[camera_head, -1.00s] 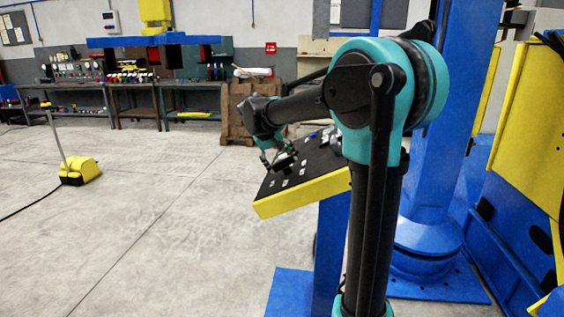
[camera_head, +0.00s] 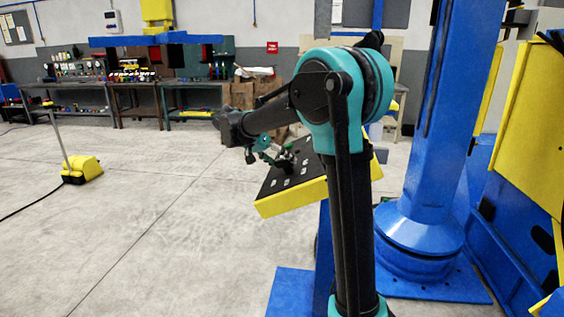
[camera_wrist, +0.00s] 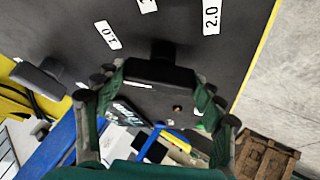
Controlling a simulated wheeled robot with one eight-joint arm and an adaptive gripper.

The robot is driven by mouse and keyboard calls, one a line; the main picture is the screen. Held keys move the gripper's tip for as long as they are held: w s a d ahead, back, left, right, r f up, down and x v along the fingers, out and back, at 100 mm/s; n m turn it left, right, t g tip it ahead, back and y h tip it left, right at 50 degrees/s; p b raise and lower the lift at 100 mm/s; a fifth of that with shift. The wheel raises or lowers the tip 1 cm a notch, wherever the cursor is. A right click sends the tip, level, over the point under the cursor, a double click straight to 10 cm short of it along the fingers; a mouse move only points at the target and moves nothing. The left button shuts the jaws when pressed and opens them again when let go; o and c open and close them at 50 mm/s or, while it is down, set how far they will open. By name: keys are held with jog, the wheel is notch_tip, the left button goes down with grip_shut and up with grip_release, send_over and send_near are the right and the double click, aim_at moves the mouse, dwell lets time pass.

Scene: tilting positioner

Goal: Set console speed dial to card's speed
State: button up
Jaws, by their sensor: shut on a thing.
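The console (camera_head: 292,201) is a sloped black panel with a yellow edge and several small white labels. In the wrist view a black dial (camera_wrist: 160,72) stands on the panel, with tilted white labels around it; one reads 2.0 (camera_wrist: 211,16), another looks like 1.0 (camera_wrist: 108,35). My gripper (camera_wrist: 160,84) is at this dial, its green-and-grey fingers on either side, shut on it. In the head view my gripper (camera_head: 281,160) is low over the panel, too small to read. I cannot make out the card; a small dark area with white lettering (camera_wrist: 128,112) is partly hidden by my gripper.
A second black knob (camera_wrist: 40,80) sits left of the dial in the wrist view. A blue column (camera_head: 425,150) and yellow panels (camera_head: 530,130) stand to the right. A yellow pedal unit (camera_head: 82,170) stands on the left. The floor between it and the console is clear.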

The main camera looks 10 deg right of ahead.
jog(key=shift+m, duration=0.4)
jog(key=o, duration=1.2)
jog(key=shift+c, duration=0.2)
jog(key=v, duration=1.2)
jog(key=shift+w+a, duration=0.15)
jog(key=shift+f, duration=0.15)
